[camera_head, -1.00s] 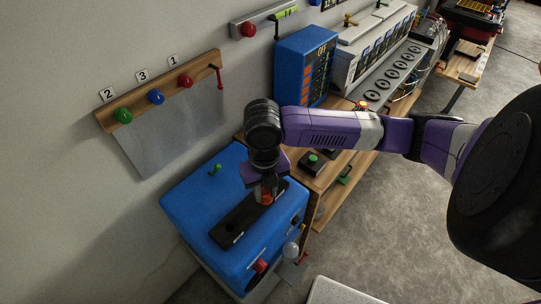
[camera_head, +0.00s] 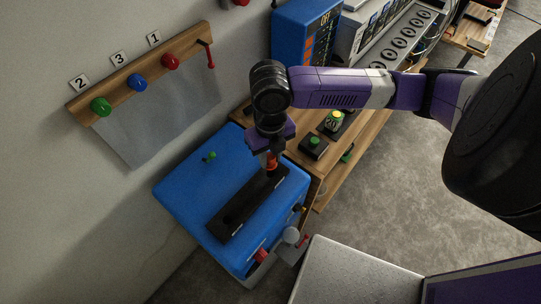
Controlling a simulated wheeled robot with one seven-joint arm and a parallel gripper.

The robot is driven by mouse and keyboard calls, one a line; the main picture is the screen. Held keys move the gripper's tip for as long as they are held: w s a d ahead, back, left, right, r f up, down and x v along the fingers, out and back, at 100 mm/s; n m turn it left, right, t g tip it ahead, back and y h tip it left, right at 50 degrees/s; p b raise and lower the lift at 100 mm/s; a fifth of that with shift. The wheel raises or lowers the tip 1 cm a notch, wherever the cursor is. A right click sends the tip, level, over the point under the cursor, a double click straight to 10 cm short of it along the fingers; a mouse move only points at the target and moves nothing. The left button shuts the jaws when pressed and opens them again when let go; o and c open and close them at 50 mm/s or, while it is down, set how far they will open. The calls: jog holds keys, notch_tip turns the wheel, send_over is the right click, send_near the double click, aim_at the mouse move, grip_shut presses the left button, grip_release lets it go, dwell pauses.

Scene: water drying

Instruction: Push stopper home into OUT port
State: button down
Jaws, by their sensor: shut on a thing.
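A blue box (camera_head: 185,197) stands below my arm, with a long black plate (camera_head: 243,208) on its top. My gripper (camera_head: 270,157) is over the far right end of this plate, pointing down. It is shut on a red stopper (camera_head: 271,164), of which only a small part shows below the fingers. I cannot tell whether the stopper touches the plate or is just above it. The OUT port is not readable from here, and the spot under the stopper is partly hidden by the gripper.
A small green knob (camera_head: 210,156) stands on the box top. A red knob (camera_head: 262,255) and a grey round part (camera_head: 291,235) stick out of its front. A wooden bench (camera_head: 345,160) with a green button (camera_head: 313,143) is behind.

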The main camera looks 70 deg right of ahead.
aim_at(270, 168)
jog(key=shift+f+b, duration=1)
jog(key=shift+f, duration=0.15)
jog(key=shift+f+b, duration=1.6)
jog(key=shift+b, duration=0.2)
dwell(1.2)
jog(key=c, duration=1)
grip_release()
jog(key=shift+c, duration=0.2)
jog(key=shift+r, duration=3.95)
